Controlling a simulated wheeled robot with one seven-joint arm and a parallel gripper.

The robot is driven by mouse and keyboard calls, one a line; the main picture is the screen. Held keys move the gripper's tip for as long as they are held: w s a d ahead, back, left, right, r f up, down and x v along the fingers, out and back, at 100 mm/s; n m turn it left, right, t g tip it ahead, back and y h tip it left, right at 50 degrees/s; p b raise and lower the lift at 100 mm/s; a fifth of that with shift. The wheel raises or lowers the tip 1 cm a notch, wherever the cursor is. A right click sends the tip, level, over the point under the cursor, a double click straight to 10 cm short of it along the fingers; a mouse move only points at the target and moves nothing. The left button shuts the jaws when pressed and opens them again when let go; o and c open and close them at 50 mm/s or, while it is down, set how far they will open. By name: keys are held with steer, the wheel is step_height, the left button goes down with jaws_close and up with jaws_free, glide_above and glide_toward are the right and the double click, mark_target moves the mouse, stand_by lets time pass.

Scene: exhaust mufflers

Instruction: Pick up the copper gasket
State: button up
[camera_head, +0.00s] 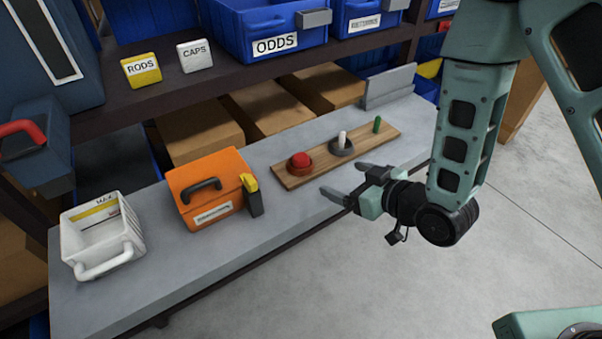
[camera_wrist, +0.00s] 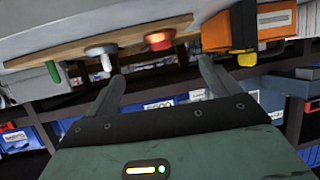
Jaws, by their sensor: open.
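A wooden board (camera_head: 318,165) with three pegs lies on the grey bench. A copper-brown ring (camera_head: 293,171), which looks like the copper gasket, sits low around the red peg (camera_head: 300,158) at the board's left end. In the wrist view the red peg and ring show together as a red-orange shape (camera_wrist: 158,38), hard to separate. A dark grey ring (camera_head: 341,151) sits around the white peg (camera_head: 342,138). The green peg (camera_head: 377,124) appears bare. My gripper (camera_head: 340,179) is open and empty, right of the red peg near the bench's front edge, apart from the board.
An orange case (camera_head: 207,178) with a black handle and a yellow-and-black object (camera_head: 252,196) stand left of the board. A white bin (camera_head: 99,241) is at the far left. Blue bins (camera_head: 272,28) and label blocks fill the shelf behind. The floor in front is clear.

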steer(key=p, duration=0.1)
glide_toward(306, 165)
steer(key=x, duration=0.4)
steer(key=shift+w+a, duration=0.1)
steer(key=shift+w, duration=0.2)
steer(key=shift+p+x, duration=0.9)
steer(key=shift+x, duration=1.9)
steer(key=shift+s+f, duration=0.1)
steer(key=shift+s, duration=0.05)
steer(key=c, duration=1.1)
steer(key=shift+c, duration=0.2)
